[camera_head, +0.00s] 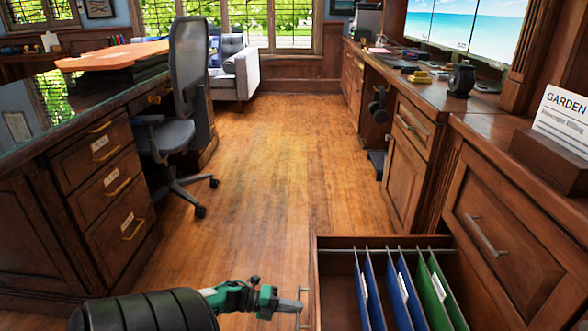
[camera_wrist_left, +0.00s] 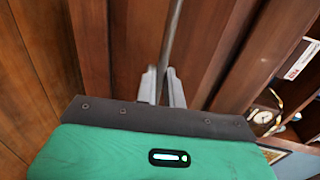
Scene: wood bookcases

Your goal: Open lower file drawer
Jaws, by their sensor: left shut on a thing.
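The lower file drawer (camera_head: 345,242) stands well out from the cabinet on the right, below a closed upper drawer (camera_head: 492,232). Blue folders (camera_head: 373,290) and green folders (camera_head: 438,292) hang inside it. My left gripper (camera_head: 294,303) is at the drawer's front, shut on its metal handle (camera_head: 303,292). In the left wrist view, the fingers (camera_wrist_left: 161,87) close around the thin handle bar (camera_wrist_left: 173,40) in front of brown wood. My right gripper is not in view.
A desk with drawers (camera_head: 110,180) stands on the left, with an office chair (camera_head: 185,110) beside it. The wood floor (camera_head: 270,180) between desk and cabinets is clear. A sign holder (camera_head: 552,155) sits on the right counter.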

